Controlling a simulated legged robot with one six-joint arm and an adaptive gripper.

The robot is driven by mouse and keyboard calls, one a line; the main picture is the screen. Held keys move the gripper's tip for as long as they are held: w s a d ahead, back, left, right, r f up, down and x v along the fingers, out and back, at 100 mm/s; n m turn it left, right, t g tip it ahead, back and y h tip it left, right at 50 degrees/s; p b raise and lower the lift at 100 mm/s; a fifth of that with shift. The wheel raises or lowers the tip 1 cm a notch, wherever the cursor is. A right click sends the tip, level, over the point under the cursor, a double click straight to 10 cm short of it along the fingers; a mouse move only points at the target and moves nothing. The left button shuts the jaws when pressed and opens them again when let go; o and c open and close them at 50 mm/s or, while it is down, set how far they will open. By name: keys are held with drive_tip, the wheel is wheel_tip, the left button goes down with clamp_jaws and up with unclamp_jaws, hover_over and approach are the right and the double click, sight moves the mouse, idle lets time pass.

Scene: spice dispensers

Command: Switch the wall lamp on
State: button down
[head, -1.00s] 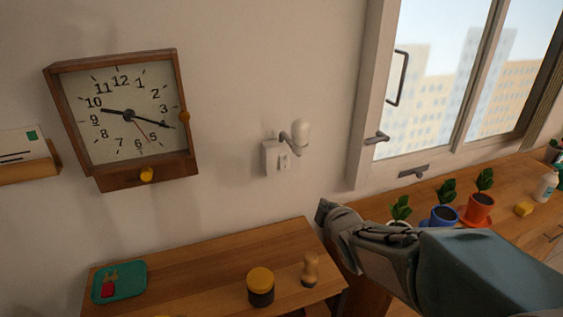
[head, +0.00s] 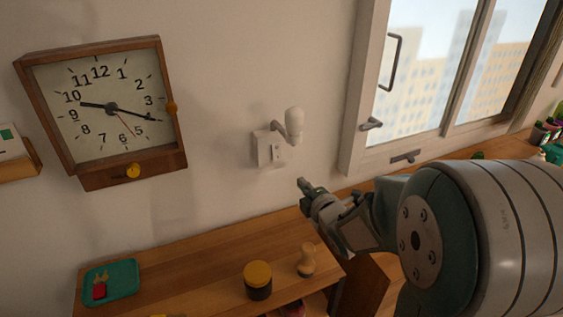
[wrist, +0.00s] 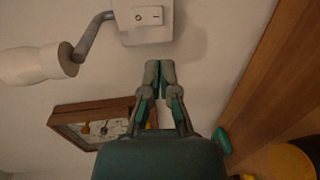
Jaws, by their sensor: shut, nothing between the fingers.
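The wall lamp (head: 293,124) is a white bulb on a bent grey arm, fixed to a white wall box (head: 265,149) with a small switch (head: 276,152) on its front. The bulb looks unlit. In the wrist view the lamp bulb (wrist: 32,66) is at the left, and the switch (wrist: 148,15) is at the top, marked with a circle and a line. My gripper (head: 303,184) is shut and empty, below and right of the wall box in the head view. In the wrist view its fingertips (wrist: 159,64) are apart from the box.
A wooden clock (head: 105,112) hangs at the left. Below stands a wooden cabinet (head: 205,265) with a teal tray (head: 111,283), a yellow-lidded jar (head: 258,280) and a wooden peg-like item (head: 306,261). A window (head: 436,80) is at the right. The wall around the lamp is clear.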

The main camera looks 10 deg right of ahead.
sight(278, 159)
drive_tip(key=x, duration=1.3)
drive_tip(key=shift+w, duration=0.1)
drive_tip(key=shift+w+a, duration=0.1)
drive_tip(key=shift+w, duration=0.1)
drive_tip(key=shift+f, duration=0.1)
